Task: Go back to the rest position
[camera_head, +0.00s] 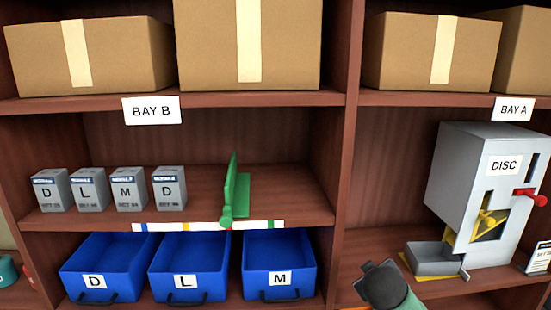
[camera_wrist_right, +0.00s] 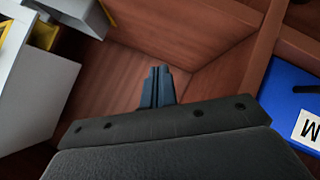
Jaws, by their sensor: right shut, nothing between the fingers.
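My right gripper (camera_head: 379,283) shows at the bottom of the head view, in front of the lower right shelf, left of the grey dispenser marked DISC (camera_head: 462,190). In the right wrist view its two dark fingers (camera_wrist_right: 158,84) are together, with nothing between them. They point toward the reddish-brown shelf compartment. The dispenser's pale body also shows at the left of the wrist view (camera_wrist_right: 35,85). My left gripper is not in either view.
Blue bins marked D (camera_head: 95,282), L (camera_head: 185,282) and M (camera_head: 280,279) stand left of the right gripper, past a shelf divider (camera_head: 345,180). Several grey boxes (camera_head: 108,188) and a green upright plate (camera_head: 232,190) stand on the shelf above. The dispenser has a red lever (camera_head: 528,197) and a grey tray (camera_head: 432,259).

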